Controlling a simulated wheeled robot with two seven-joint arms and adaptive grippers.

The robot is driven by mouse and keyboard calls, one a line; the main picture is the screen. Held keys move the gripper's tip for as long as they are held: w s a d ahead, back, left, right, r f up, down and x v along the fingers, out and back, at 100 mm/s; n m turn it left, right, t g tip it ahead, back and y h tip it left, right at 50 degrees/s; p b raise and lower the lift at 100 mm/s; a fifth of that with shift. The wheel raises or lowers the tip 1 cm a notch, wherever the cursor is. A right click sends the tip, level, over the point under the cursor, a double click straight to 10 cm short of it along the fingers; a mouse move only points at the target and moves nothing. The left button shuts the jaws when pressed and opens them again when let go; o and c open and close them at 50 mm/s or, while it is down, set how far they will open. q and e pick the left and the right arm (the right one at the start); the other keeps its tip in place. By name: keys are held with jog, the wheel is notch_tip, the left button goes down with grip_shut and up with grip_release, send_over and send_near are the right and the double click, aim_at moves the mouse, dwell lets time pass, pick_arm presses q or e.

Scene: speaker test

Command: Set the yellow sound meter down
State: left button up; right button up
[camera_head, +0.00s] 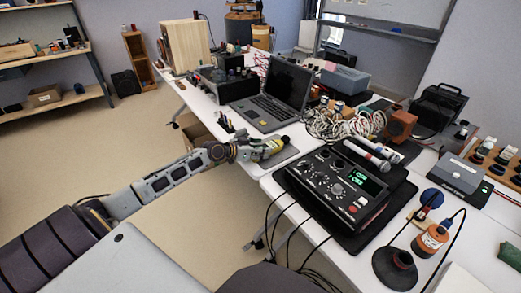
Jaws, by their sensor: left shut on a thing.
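My left arm reaches in from the left to the white table's front edge. My left gripper (262,150) is shut on the yellow sound meter (272,144), a small yellow object at the gripper's tip. It is over or on a flat grey pad (280,156) at the table edge, in front of the laptop. I cannot tell whether the meter touches the pad. The gripper hides part of the meter. My right gripper is not in view.
An open laptop (268,105) stands behind the gripper. A black control box (335,186) with knobs and green displays is to the right, its cables hanging over the table edge. Coiled cables (340,124) and two microphones (366,154) lie behind it. A pen holder (226,127) stands left of the laptop.

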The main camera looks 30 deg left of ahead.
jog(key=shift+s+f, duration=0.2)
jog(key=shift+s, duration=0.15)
pick_arm(q)
jog(key=o, duration=1.2)
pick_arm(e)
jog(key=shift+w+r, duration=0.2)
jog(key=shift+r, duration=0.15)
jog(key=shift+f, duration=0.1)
